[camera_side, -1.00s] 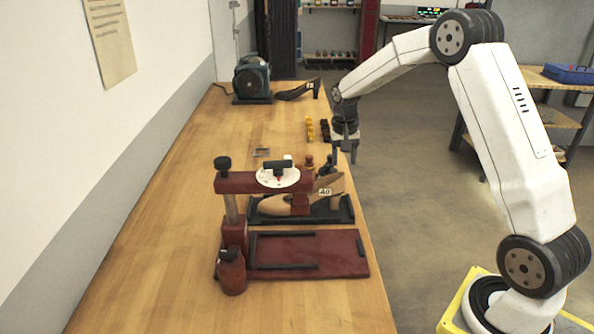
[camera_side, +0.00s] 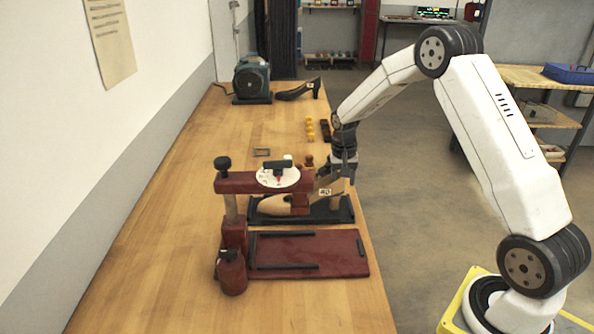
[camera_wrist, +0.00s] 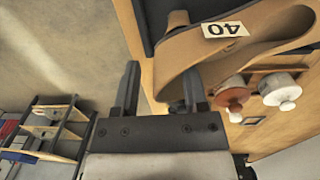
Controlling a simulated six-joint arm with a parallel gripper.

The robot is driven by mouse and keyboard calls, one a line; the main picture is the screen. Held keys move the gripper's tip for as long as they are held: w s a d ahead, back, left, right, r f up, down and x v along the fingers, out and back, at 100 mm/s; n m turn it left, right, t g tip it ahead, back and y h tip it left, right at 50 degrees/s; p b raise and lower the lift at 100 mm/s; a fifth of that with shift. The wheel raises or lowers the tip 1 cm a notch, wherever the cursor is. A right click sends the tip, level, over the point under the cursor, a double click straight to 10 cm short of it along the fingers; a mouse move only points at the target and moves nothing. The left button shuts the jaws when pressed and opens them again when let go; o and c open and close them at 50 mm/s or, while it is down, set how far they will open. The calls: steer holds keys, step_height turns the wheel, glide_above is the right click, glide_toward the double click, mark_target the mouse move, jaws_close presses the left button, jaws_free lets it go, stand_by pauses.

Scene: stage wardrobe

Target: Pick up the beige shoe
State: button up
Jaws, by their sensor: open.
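The beige shoe (camera_side: 328,186) lies on a black tray (camera_side: 340,213), its toe to the left and partly behind the dark red press (camera_side: 250,183). It carries a white tag marked 40. In the wrist view the shoe (camera_wrist: 262,38) is at upper right, with its open rim towards me. My gripper (camera_side: 345,180) is at the shoe's right end, pointing down. In the wrist view my gripper (camera_wrist: 160,88) is open, and the shoe's curved rim shows between its fingers. The right finger overlaps the shoe's opening. I cannot tell whether either finger touches it.

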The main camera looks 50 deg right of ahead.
steer(key=shift+f, duration=0.45)
jaws_close()
